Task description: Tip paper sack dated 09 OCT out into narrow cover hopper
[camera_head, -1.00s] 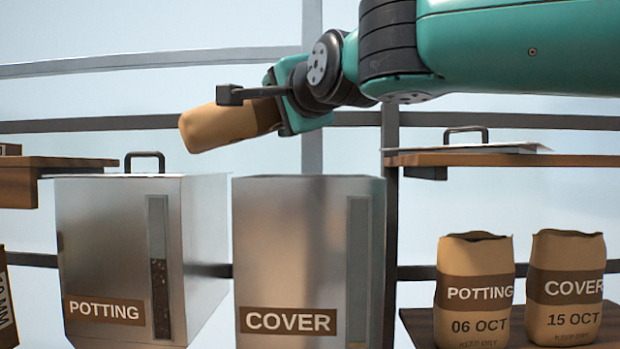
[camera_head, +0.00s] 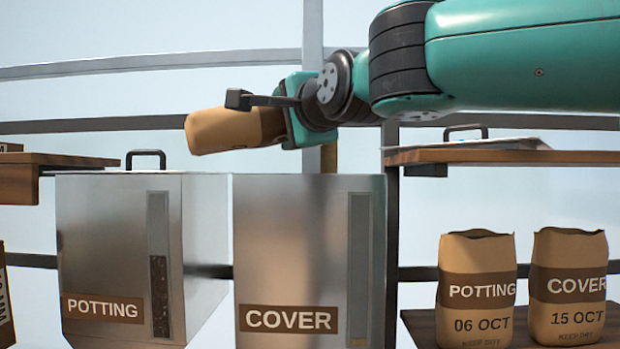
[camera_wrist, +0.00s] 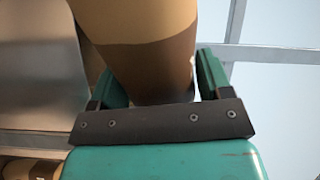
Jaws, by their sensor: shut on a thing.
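My gripper (camera_head: 248,108) is shut on a tan paper sack (camera_head: 222,132), held on its side above the gap between the two hoppers and the cover hopper's left part. The sack's rounded end points left; its date is not visible. In the wrist view the sack (camera_wrist: 140,25) sits between the fingers (camera_wrist: 160,85), with a dark brown band. The narrow cover hopper (camera_head: 290,240) is a metal box labelled COVER, with no lid on it. A thin brown streak (camera_head: 329,158) shows below the gripper over the hopper's top, apparently falling material. A little tan shows low in its window.
The wider potting hopper (camera_head: 118,235) stands left with its handled lid on. A loose lid (camera_head: 480,145) lies on the right upper shelf. Sacks marked POTTING 06 OCT (camera_head: 475,290) and COVER 15 OCT (camera_head: 567,285) stand on the lower right shelf.

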